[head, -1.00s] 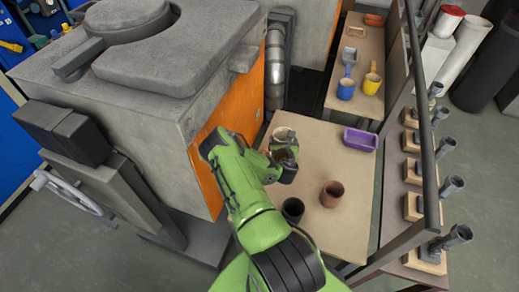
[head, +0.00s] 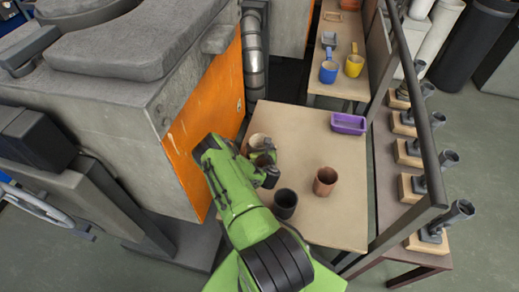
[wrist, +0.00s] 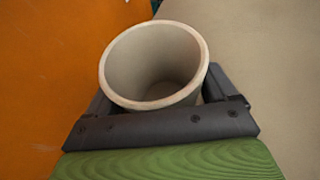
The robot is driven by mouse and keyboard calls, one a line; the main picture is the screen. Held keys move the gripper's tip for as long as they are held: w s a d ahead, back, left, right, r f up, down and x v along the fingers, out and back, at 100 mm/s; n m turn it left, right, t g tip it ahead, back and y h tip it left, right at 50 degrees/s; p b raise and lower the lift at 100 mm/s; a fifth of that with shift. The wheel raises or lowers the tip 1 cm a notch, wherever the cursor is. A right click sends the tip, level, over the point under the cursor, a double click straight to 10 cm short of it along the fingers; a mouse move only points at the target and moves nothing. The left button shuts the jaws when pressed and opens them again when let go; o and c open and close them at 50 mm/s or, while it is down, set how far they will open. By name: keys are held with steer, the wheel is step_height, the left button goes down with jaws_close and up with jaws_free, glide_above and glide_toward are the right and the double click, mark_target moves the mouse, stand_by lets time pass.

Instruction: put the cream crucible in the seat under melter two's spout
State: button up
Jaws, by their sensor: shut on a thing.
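The cream crucible (head: 257,140) is at the left edge of the light wooden table, partly hidden behind my gripper (head: 262,160) in the head view. In the wrist view the cream crucible (wrist: 155,62) is upright or slightly tilted, open and empty inside. The dark fingers of my gripper (wrist: 160,115) are shut around it from both sides. I cannot tell whether its base touches the table. A grey melter (head: 130,75) with an orange side panel stands at the left. I cannot make out a spout, a seat or any melter number.
A dark crucible (head: 285,203) and a brown crucible (head: 325,181) stand on the table (head: 300,130), near my arm. A purple tray (head: 348,123) lies at its far right. A dark rail (head: 418,110) and a rack of grey pieces on wooden blocks run along the right.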

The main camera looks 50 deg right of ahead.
steer(key=o, duration=1.1)
steer(key=shift+f, duration=0.1)
